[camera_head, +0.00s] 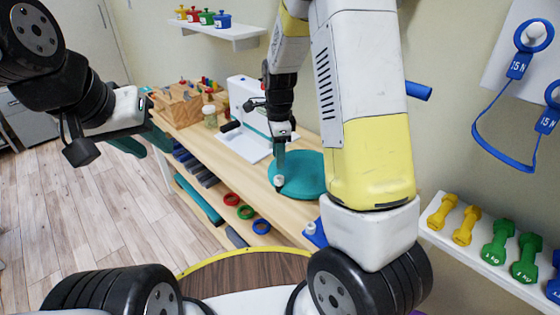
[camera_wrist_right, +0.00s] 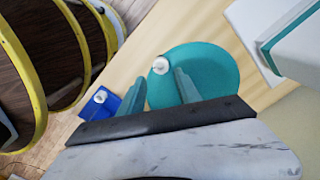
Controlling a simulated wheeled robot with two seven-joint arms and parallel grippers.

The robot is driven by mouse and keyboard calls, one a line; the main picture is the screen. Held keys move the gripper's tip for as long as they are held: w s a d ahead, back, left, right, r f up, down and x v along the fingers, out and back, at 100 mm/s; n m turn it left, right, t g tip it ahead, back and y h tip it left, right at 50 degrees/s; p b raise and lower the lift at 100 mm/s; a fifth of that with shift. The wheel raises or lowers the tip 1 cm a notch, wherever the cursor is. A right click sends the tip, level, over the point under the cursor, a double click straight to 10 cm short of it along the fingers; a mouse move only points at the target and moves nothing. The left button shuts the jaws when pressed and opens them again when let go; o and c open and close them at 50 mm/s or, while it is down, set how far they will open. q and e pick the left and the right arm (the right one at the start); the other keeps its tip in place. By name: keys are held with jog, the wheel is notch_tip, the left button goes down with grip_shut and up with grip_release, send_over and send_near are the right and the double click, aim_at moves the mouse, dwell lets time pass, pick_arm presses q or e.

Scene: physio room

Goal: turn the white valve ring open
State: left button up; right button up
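A small white ring-shaped knob (camera_head: 279,181), which I take for the valve ring, sits at the near-left edge of a round teal cushion (camera_head: 305,176) on the wooden bench. My right gripper (camera_head: 280,164) points down right above it. In the right wrist view the white ring (camera_wrist_right: 160,66) shows just beyond and between the two teal fingertips (camera_wrist_right: 161,76), which are apart. I cannot tell whether they touch it. My left gripper (camera_head: 146,142) is off to the left, away from the bench top, its teal fingers apart and empty.
A blue piece with a white knob (camera_wrist_right: 99,97) lies beside the cushion. A white panel device (camera_head: 248,115) stands behind it, with wooden blocks (camera_head: 180,104) further left. Coloured rings and rolls fill the lower shelf. Dumbbells (camera_head: 495,242) rest on a right shelf.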

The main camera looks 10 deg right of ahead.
aim_at(279, 176)
jog(key=shift+d+f, duration=0.15)
jog(key=shift+f, duration=0.6)
notch_tip(279, 176, down, 7)
jog(key=shift+c, duration=0.4)
grip_shut()
